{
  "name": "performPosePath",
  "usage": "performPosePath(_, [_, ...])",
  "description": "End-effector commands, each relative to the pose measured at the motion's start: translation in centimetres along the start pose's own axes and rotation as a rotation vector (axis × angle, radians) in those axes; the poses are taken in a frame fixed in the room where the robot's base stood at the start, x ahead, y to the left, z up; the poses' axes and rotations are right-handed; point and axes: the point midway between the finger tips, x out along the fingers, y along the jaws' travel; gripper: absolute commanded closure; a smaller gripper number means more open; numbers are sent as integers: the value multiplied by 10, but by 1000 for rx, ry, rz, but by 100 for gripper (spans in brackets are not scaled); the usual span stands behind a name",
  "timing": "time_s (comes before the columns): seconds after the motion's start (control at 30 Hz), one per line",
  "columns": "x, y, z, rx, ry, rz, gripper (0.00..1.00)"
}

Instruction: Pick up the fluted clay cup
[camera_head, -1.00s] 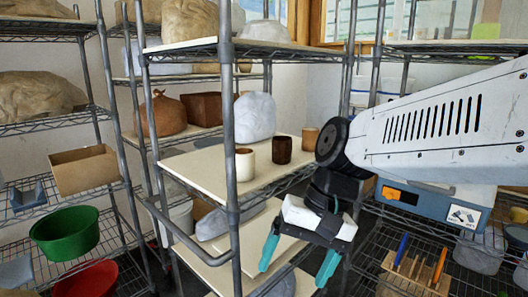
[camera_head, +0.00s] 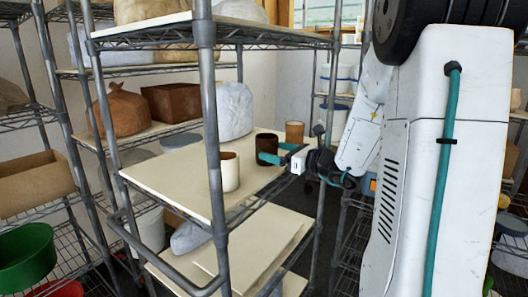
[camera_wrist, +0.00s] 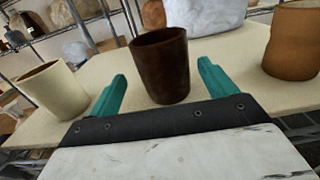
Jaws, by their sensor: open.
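A dark brown cup (camera_head: 268,140) stands upright on the shelf board, between a cream cup (camera_head: 229,172) and a tan clay cup (camera_head: 294,132). Fluting cannot be made out clearly on any of them. My gripper (camera_head: 273,153) is open and level, its teal fingers pointing at the dark cup. In the wrist view the dark cup (camera_wrist: 161,65) stands between and just ahead of the fingers, with nothing gripped. The cream cup (camera_wrist: 52,92) is left of the fingers, the tan cup (camera_wrist: 292,42) right. One finger partly covers the dark cup in the head view.
The cups share a cream shelf board (camera_head: 175,178) with a pale wrapped lump (camera_head: 234,110) behind. A grey rack post (camera_head: 211,130) stands at the near corner. Another shelf (camera_head: 150,34) lies above. A lower shelf holds boards (camera_head: 255,240).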

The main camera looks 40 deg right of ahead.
Motion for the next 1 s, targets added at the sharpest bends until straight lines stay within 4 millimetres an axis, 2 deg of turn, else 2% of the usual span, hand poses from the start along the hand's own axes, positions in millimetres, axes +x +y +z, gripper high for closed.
performPosePath(0.27, [29,-3,2,-2,0,6,16])
performPosePath(0.43, [55,-5,3,-2,1,7,16])
performPosePath(0.7, [60,-7,4,-3,0,2,16])
performPosePath(0.77, [60,-7,4,-3,0,2,30])
performPosePath(0.9, [60,-7,4,-3,0,2,69])
performPosePath(1.0, [60,-7,4,-3,0,2,70])
